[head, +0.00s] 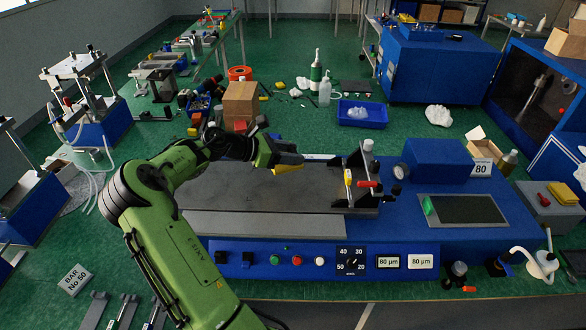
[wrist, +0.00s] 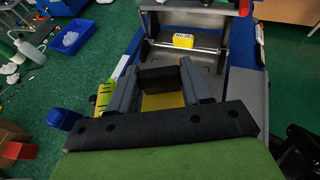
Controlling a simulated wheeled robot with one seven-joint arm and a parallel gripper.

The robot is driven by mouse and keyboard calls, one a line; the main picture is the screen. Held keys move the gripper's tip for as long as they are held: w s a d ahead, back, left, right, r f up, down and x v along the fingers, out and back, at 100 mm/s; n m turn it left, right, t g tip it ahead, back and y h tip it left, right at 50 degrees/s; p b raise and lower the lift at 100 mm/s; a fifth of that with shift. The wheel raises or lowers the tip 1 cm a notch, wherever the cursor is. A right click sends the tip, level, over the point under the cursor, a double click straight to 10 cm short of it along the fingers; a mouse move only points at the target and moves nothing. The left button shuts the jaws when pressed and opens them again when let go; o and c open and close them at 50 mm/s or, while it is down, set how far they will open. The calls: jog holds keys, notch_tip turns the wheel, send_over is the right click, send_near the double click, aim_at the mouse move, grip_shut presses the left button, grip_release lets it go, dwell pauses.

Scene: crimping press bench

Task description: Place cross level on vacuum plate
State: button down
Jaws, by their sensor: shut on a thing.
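The cross level appears to be the yellow piece (head: 289,168) at the tip of my gripper (head: 290,160). My gripper is shut on it, above the dark vacuum plate (head: 235,190) toward its right part. In the wrist view yellow of the level (wrist: 163,101) shows between the two grey fingers, below a dark block. The fingers and gripper body hide much of the level. I cannot tell whether its underside touches the plate.
A carriage (head: 360,180) with a red-tipped knob stands at the plate's right end; in the wrist view a yellow marked block (wrist: 183,40) sits on it. The front panel (head: 300,262) has buttons and a dial. Left and middle of the plate are clear.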

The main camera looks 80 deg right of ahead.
jog(key=shift+d+f, duration=0.1)
jog(key=shift+d, duration=0.25)
jog(key=f, duration=0.3)
jog(key=f+b, duration=0.1)
jog(key=f, duration=0.2)
jog(key=a+f, duration=0.1)
jog(key=f, duration=0.2)
jog(key=shift+s+f+b, duration=0.1)
jog(key=shift+b, duration=0.2)
jog(key=shift+f, duration=0.1)
jog(key=shift+c, duration=2.1)
grip_release()
jog(key=p+v, duration=0.1)
jog(key=v, duration=1.1)
jog(key=shift+s, duration=0.1)
